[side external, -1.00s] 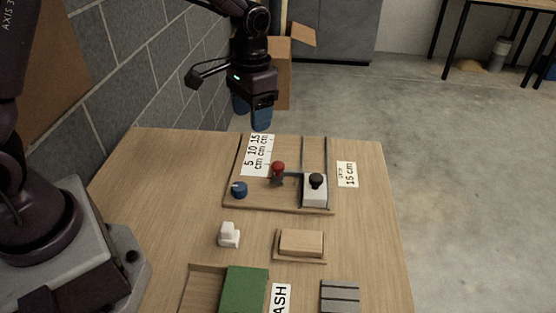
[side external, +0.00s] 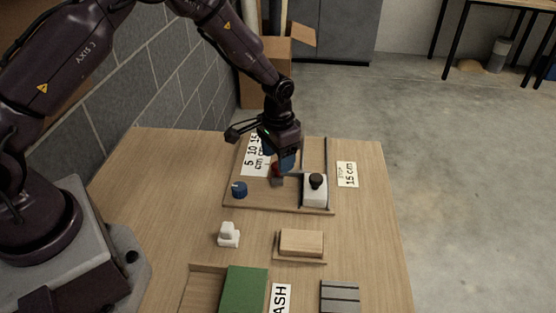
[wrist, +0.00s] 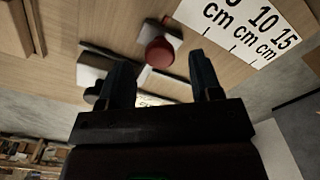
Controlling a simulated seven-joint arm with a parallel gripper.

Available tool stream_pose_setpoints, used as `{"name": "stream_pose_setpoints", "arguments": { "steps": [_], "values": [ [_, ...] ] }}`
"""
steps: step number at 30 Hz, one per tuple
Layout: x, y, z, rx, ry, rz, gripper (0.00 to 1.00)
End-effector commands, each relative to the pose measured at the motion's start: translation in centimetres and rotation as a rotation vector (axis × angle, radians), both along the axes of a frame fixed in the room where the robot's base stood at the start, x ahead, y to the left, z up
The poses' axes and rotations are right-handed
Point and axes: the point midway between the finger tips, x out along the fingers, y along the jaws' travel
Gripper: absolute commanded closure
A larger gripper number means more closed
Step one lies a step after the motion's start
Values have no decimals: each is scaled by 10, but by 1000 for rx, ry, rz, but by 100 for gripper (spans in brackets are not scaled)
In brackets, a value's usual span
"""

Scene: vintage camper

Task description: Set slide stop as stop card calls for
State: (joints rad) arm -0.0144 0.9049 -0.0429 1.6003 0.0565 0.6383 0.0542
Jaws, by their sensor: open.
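The slide board (side external: 255,204) lies on the table with a 5, 10, 15 cm scale card (side external: 256,160); the scale also shows in the wrist view (wrist: 245,25). The red-knobbed stop (side external: 275,170) is partly hidden by my gripper (side external: 284,163) in the side view. In the wrist view the red knob (wrist: 159,50) shows just beyond my fingers (wrist: 168,85), which are open and empty. A white block with a black knob (side external: 315,190) sits on the right rail. The stop card (side external: 347,174) right of the board reads 15 cm. A blue knob (side external: 239,189) is at the board's left.
A white piece (side external: 228,234), a wooden block on a small tray (side external: 301,242), a green-topped box (side external: 244,290), a grey ridged block (side external: 340,296) and a partly cut-off card (side external: 281,298) stand nearer the camera. A block wall runs along the left; the table's right strip is clear.

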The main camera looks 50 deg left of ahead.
Motion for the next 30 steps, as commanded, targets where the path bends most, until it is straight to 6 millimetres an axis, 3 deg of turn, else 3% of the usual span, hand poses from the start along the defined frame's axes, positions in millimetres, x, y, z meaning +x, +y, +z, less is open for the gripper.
{"name": "stream_pose_setpoints", "arguments": {
  "steps": [6,14,17,22,30],
  "values": [
    [0,0,-17,0,0,0,41],
    [0,0,-18,0,-1,0,41],
    [0,0,-18,0,-1,-1,60],
    [0,0,-18,0,-1,-1,99],
    [14,13,-18,1,-2,2,100]
  ]
}}
